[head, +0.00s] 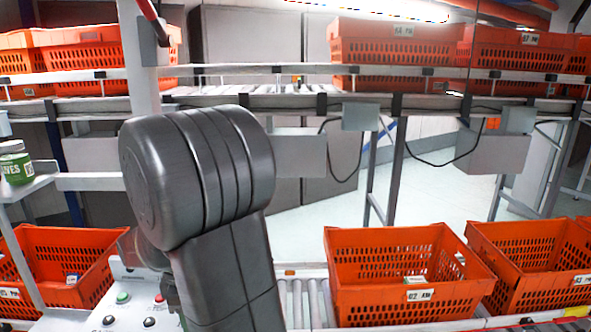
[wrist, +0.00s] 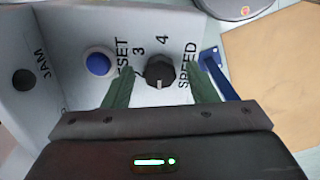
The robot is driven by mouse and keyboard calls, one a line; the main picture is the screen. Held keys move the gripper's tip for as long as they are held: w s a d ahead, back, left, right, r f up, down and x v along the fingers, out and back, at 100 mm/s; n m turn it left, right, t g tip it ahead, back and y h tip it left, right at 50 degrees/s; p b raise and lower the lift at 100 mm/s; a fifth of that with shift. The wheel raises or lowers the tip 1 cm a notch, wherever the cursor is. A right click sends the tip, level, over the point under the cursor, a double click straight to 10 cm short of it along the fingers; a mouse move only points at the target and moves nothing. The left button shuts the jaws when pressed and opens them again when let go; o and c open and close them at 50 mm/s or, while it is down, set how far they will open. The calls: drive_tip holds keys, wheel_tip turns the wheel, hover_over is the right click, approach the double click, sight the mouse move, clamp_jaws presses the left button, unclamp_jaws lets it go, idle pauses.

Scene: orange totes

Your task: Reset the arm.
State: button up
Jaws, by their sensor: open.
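My arm (head: 195,180) rises dark grey in the head view, and my gripper is hidden there. In the wrist view my gripper (wrist: 160,80) is open, with its two green fingers spread and nothing visibly held. A black knob (wrist: 160,71) marked 3, 4 and SPEED shows between the fingers. I cannot tell how far the fingertips are from it. A blue button (wrist: 98,63) sits left of the left finger, beside partly covered lettering ending in "SET". A black round part (wrist: 23,79) is by the word JAM. The control panel (head: 130,295) shows partly behind my arm in the head view.
Orange totes (head: 385,298) stand on the lower roller conveyor (head: 303,300), and more totes (head: 395,45) line the upper conveyor. A green-labelled jar (head: 15,166) stands on a shelf at left. A blue strip (wrist: 222,80) and brown surface (wrist: 275,80) lie right of the fingers.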

drive_tip(key=shift+r, duration=0.15)
wheel_tip(320, 180, up, 13)
wheel_tip(320, 180, down, 14)
drive_tip(key=shift+r, duration=0.25)
drive_tip(key=shift+m, duration=0.4)
drive_tip(key=m, duration=0.4)
drive_tip(key=shift+r+m+b, duration=0.1)
drive_tip(key=shift+m+b, duration=0.2)
drive_tip(key=shift+b, duration=0.05)
drive_tip(key=m+b, duration=0.1)
drive_tip(key=m, duration=0.4)
drive_tip(key=m+b, duration=0.1)
drive_tip(key=m, duration=0.4)
drive_tip(key=shift+m, duration=0.4)
drive_tip(key=m+b, duration=0.1)
drive_tip(key=m, duration=0.3)
drive_tip(key=shift+m, duration=0.3)
